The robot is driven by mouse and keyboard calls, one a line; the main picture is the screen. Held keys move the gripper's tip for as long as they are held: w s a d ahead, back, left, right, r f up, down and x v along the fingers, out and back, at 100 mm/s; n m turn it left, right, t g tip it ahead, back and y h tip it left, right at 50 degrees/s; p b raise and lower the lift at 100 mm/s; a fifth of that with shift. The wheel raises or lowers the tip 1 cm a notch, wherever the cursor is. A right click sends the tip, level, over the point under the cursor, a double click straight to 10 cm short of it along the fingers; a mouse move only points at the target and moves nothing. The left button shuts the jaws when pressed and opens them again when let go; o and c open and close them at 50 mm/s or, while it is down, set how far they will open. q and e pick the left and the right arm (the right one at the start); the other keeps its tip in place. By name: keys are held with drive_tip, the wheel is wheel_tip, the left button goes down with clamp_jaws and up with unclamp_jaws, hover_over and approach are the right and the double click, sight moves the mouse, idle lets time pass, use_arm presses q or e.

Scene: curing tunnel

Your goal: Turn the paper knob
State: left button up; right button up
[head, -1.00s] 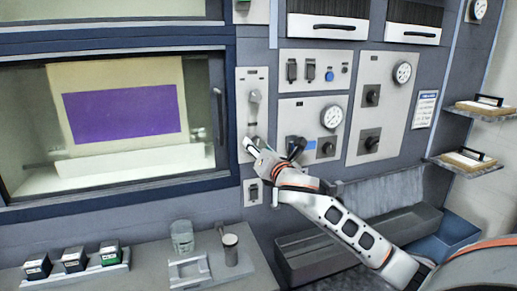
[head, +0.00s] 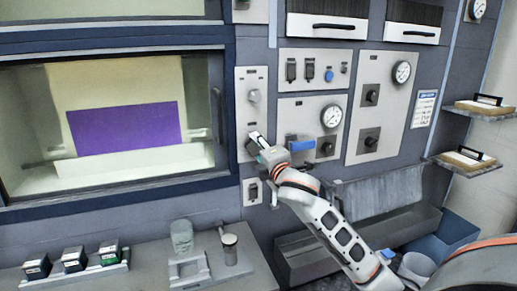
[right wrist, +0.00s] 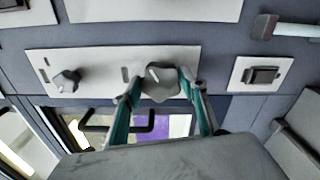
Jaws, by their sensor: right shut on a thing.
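A narrow light panel (head: 243,113) beside the window carries two grey knobs, one above the other. The upper knob (head: 254,96) is free; it also shows at the left in the right wrist view (right wrist: 66,80). My right gripper (head: 254,145) is at the lower knob. In the right wrist view its two teal-edged fingers (right wrist: 160,84) are shut on this lower knob (right wrist: 161,75), one on each side. The knob labels are too small to read, so I cannot tell which is named paper. My left gripper is not in view.
Behind the window, a pale sheet (head: 110,84) carries a purple rectangle (head: 125,127). A small switch (head: 252,191) sits below the knob panel. Right of it are panels with a gauge (head: 331,116) and dials. A ledge below holds several small boxes and a jar (head: 181,238).

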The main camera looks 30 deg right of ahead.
drive_tip(key=shift+m, duration=0.8)
drive_tip(key=o, duration=1.1)
drive_tip(key=v, duration=1.2)
